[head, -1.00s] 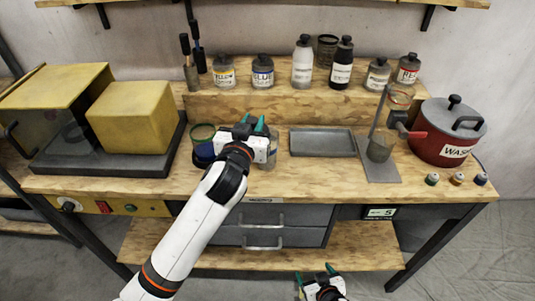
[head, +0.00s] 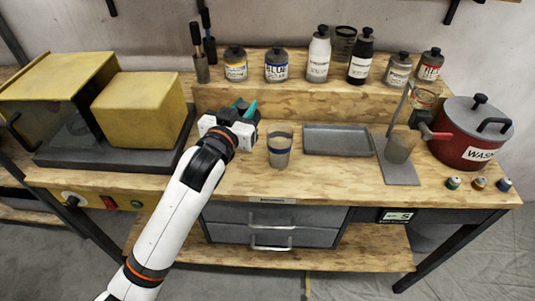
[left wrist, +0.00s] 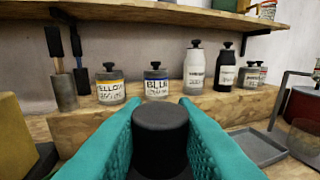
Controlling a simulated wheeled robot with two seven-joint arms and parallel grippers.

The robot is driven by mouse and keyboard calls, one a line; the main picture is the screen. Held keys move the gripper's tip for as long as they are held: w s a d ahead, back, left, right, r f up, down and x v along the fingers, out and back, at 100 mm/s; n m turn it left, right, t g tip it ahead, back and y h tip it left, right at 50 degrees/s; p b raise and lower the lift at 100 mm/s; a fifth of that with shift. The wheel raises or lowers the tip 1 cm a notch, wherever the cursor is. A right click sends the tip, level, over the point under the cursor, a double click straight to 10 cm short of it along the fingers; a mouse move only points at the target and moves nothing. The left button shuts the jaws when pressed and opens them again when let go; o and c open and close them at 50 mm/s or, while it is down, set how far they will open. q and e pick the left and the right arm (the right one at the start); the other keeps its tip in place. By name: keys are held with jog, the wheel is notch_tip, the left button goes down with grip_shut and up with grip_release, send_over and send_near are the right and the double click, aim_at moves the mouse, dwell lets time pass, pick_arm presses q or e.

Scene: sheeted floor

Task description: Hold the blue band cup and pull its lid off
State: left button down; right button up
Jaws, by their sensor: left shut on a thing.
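The blue band cup (head: 280,149) stands upright on the bench, left of the grey tray. It is clear grey with a blue band, and its top looks open. My left gripper (head: 246,109) is up and to the left of the cup, apart from it. In the left wrist view, its teal fingers (left wrist: 160,125) are closed on a dark round piece (left wrist: 160,118). This looks like the lid or its knob; its lower part is hidden. My right gripper is not in view.
The grey tray (head: 337,140) lies right of the cup, then a stand and a red pot (head: 470,140). Several bottles, including the blue-labelled one (head: 276,66), stand on the raised back shelf. A yellow block (head: 138,108) is at left.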

pick_arm(q)
send_over(249, 168)
notch_tip(249, 168, down, 12)
jog(key=shift+f, duration=2.4)
jog(key=shift+f, duration=0.1)
jog(key=shift+f, duration=0.1)
jog(key=c, duration=1.2)
grip_release()
jog(key=shift+o, duration=0.2)
